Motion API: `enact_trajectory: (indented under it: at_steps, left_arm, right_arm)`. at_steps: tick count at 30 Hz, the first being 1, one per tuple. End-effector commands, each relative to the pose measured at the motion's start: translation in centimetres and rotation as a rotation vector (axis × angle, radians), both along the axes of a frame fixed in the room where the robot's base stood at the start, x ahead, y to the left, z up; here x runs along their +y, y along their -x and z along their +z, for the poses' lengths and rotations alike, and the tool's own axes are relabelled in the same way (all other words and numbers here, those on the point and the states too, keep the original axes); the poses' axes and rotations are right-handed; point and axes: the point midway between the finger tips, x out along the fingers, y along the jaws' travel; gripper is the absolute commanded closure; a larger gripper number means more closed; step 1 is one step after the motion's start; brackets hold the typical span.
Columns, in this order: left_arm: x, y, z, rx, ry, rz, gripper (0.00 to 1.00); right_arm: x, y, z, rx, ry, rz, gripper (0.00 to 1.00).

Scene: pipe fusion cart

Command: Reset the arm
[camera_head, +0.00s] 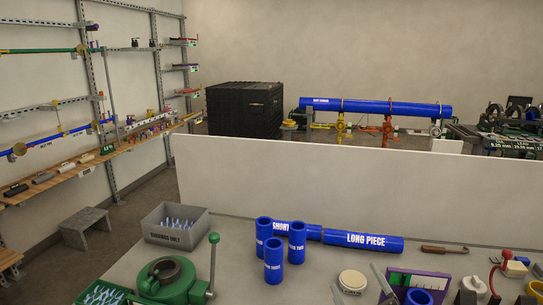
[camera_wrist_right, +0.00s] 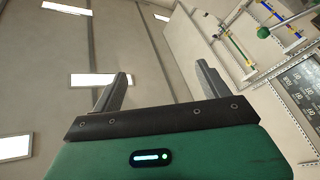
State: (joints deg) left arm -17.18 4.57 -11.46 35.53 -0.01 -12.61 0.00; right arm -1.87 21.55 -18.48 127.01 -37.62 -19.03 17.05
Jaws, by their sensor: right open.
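My right gripper (camera_wrist_right: 162,70) fills the lower part of the right wrist view. Its two grey fingers stand wide apart with nothing between them, above a dark bar and a green body. They point toward the plain wall and lights. In the head view, two grey finger-like bars of my right gripper (camera_head: 359,285) show at the bottom edge, right of centre; the rest of it is cut off. My left gripper is not in view.
On the grey table (camera_head: 330,262) lie a blue long piece (camera_head: 362,241) and several upright blue couplings (camera_head: 273,262). A grey bin (camera_head: 176,228), a green machine (camera_head: 165,278) and a white roll (camera_head: 352,280) stand there too. A low white partition (camera_head: 330,190) closes the back.

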Motion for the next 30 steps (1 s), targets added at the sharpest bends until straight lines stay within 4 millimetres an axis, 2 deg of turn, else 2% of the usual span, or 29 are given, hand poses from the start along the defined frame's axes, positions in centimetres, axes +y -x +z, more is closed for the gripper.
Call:
enact_trajectory:
  at_steps: [3, 8, 12, 15, 21, 27, 30]
  left_arm:
    - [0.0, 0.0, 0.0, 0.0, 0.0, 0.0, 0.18]
    - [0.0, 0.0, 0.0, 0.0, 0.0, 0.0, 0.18]
    - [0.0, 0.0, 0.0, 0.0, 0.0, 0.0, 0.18]
    - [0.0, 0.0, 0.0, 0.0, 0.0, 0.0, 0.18]
    - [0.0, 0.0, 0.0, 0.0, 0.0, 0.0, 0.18]
    - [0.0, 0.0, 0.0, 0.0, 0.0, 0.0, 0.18]
    - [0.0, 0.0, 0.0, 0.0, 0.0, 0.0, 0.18]
  right_arm:
    - [-2.7, 1.7, -4.9, 0.233, -0.105, -0.138, 0.22]
    - [-5.2, 5.9, -12.0, 0.57, -0.202, -0.284, 0.22]
    - [-6.1, 11.0, -17.4, 0.863, -0.253, -0.366, 0.22]
    - [-6.1, 14.8, -20.2, 1.046, -0.273, -0.4, 0.22]
    - [-5.6, 21.6, -23.5, 1.337, -0.288, -0.421, 0.22]
    - [-4.7, 27.9, -25.2, 1.587, -0.289, -0.411, 0.22]
    - [-4.7, 26.5, -28.1, 1.581, -0.282, -0.414, 0.22]
